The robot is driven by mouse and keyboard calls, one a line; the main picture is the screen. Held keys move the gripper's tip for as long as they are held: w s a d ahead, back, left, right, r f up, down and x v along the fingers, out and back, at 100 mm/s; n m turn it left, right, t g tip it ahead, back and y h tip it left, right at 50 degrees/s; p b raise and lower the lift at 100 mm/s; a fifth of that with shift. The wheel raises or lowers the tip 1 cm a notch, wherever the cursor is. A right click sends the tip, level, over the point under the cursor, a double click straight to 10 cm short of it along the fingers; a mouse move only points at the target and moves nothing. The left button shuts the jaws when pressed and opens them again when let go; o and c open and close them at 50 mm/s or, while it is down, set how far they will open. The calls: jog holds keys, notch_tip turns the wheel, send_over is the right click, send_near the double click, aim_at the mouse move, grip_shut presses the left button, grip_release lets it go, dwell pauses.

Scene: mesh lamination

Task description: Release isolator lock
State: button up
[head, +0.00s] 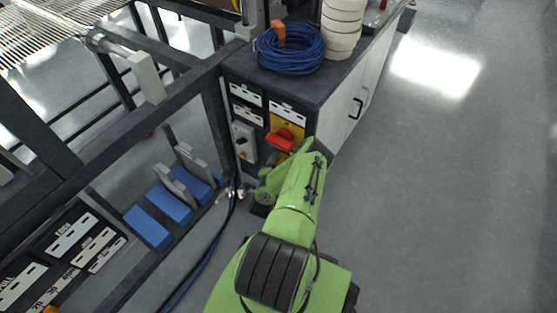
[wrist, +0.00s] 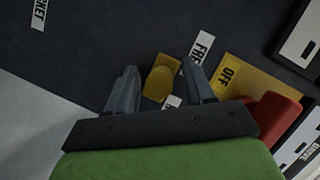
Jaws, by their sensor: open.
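In the wrist view a small yellow block (wrist: 158,84), which looks like the isolator lock, sits on the dark panel face. My gripper (wrist: 159,69) is open, one grey finger on each side of the block. Gaps show between block and fingers; I cannot tell its depth between them. A label reading FREE (wrist: 201,48) is just right of the block, and another is partly hidden below it. The red isolator handle (wrist: 271,114) lies on a yellow plate marked OFF (wrist: 232,82), right of my gripper. In the head view the red handle (head: 280,141) shows; my arm hides the gripper and block.
A cabinet (head: 340,88) carries a blue cable coil (head: 290,58) and a stack of cream rings (head: 341,28) on top. Dark frame rails (head: 140,112) and blue blocks (head: 148,229) stand to the left. The floor (head: 450,190) to the right is clear.

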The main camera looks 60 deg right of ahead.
grip_shut()
jog(key=shift+w+d+p, duration=0.15)
jog(key=shift+w+p, duration=0.2)
jog(key=shift+w, duration=0.5)
jog(key=shift+w+d+p, duration=0.15)
jog(key=shift+w+p, duration=0.15)
jog(key=shift+w, duration=0.5)
grip_release()
